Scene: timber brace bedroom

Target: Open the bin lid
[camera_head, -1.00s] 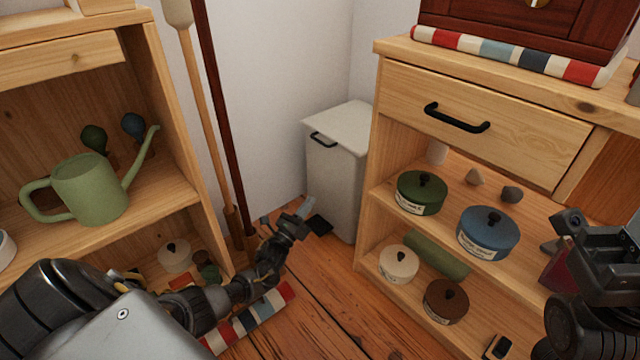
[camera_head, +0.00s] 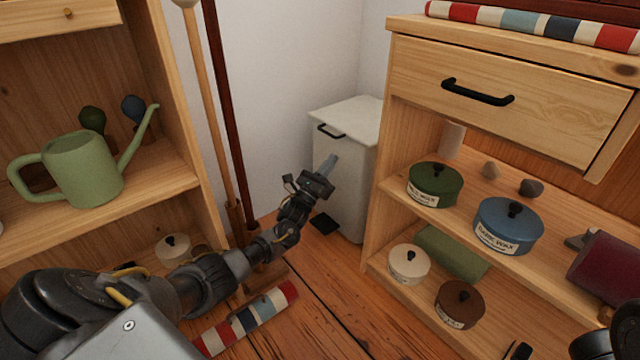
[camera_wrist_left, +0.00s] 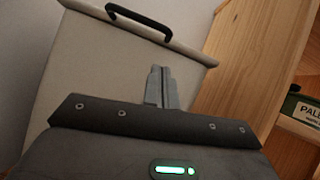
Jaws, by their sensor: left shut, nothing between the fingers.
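The white bin (camera_head: 352,195) stands in the corner between the two shelf units. Its flat pale lid (camera_head: 352,117) looks closed, with a black handle (camera_head: 331,131) at the front edge. My left gripper (camera_head: 327,164) is in front of the bin, below the handle, with its fingers shut and empty. In the left wrist view, the shut fingers (camera_wrist_left: 161,86) point up the bin's front face (camera_wrist_left: 105,70), with the handle (camera_wrist_left: 140,22) above and apart from them. I cannot tell whether the fingertips touch the bin. My right gripper is not clearly visible.
A black pedal-like piece (camera_head: 324,223) lies at the bin's foot. The right shelf unit (camera_head: 377,215), holding tins, stands close beside the bin. Two long poles (camera_head: 228,120) lean left of it. A striped roll (camera_head: 245,318) lies on the floor below my left arm.

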